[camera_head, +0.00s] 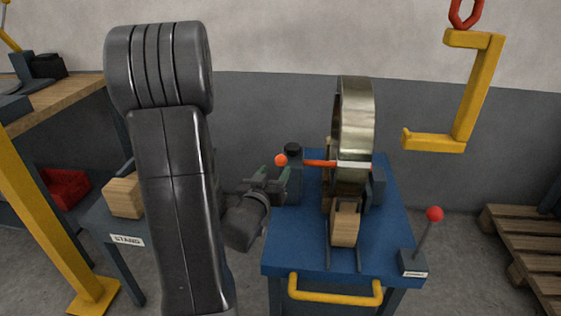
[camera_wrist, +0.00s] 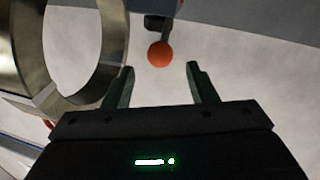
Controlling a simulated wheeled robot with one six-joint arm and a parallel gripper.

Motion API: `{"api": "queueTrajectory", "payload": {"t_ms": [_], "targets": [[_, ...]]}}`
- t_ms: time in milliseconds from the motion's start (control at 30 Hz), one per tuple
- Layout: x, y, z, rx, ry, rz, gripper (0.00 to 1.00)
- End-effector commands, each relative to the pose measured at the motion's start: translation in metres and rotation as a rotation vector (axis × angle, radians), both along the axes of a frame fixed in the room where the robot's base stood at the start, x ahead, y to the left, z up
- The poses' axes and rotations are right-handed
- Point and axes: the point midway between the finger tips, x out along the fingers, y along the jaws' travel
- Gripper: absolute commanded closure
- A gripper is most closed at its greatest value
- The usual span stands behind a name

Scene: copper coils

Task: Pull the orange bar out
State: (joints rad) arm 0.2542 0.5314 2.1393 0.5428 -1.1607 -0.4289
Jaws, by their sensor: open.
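The orange bar (camera_head: 318,163) lies level above the blue cart and runs from a dark post to the coil. Its round orange knob (camera_head: 281,160) sticks out on the left side of the post. My gripper (camera_head: 274,173) is open and empty, just left of and near the knob. In the wrist view the knob (camera_wrist: 161,53) shows just beyond and between the open fingertips (camera_wrist: 160,70); I cannot tell the exact gap. The metal coil (camera_head: 357,120) stands upright on the cart, and it also shows at the left of the wrist view (camera_wrist: 112,60).
The blue cart (camera_head: 290,255) has a yellow handle (camera_head: 335,291) and wooden chocks (camera_head: 345,224) by the coil. A red-knobbed lever (camera_head: 434,214) stands at its right corner. A yellow hook (camera_head: 468,100) hangs at right. A stand (camera_head: 127,240) and workbench are at left.

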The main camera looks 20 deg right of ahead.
Motion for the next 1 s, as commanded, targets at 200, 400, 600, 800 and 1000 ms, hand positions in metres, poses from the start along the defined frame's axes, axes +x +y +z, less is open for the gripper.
{"api": "queueTrajectory", "payload": {"t_ms": [200, 400, 600, 800, 1000], "targets": [[0.031, -0.030, -0.001, 0.000, 0.000, -0.001, 0.48], [0.047, -0.043, 0.000, -0.001, 0.001, 0.001, 0.48], [0.050, -0.047, 0.000, 0.000, 0.002, 0.002, 0.48], [0.050, -0.046, 0.000, 0.000, 0.002, 0.002, 0.54], [0.050, -0.046, 0.000, 0.000, 0.002, 0.002, 0.93]]}}
